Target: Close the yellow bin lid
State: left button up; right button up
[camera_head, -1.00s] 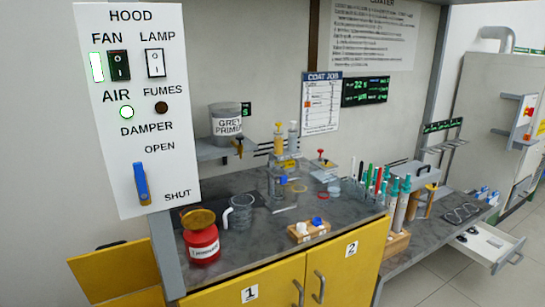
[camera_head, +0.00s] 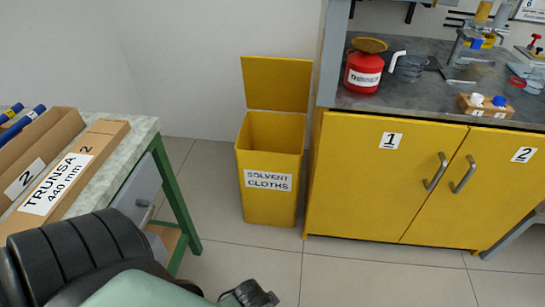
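The yellow bin (camera_head: 268,207) stands on the floor left of the yellow cabinet, with a label reading "SOLVENT CLOTHS". Its lid (camera_head: 276,83) is open, standing upright at the back of the bin against the wall side. The bin's mouth is uncovered, and its inside is in shade. Parts of my own arm, black and pale green, show at the bottom left, well in front of the bin. No gripper fingers can be made out in the view.
Yellow cabinet doors (camera_head: 380,180) stand close to the bin's right. A red can (camera_head: 364,72) sits on the bench above. A green-legged table (camera_head: 143,132) at left carries long cardboard boxes (camera_head: 75,165). Tiled floor before the bin is clear.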

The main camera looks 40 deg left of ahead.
aim_at(276, 83)
jog(key=u, duration=1.25)
jog(key=i+l+u, duration=0.2)
jog(key=u, duration=0.3)
jog(key=i+l+u, duration=0.1)
jog(key=l+u, duration=0.2)
jog(key=u, duration=0.15)
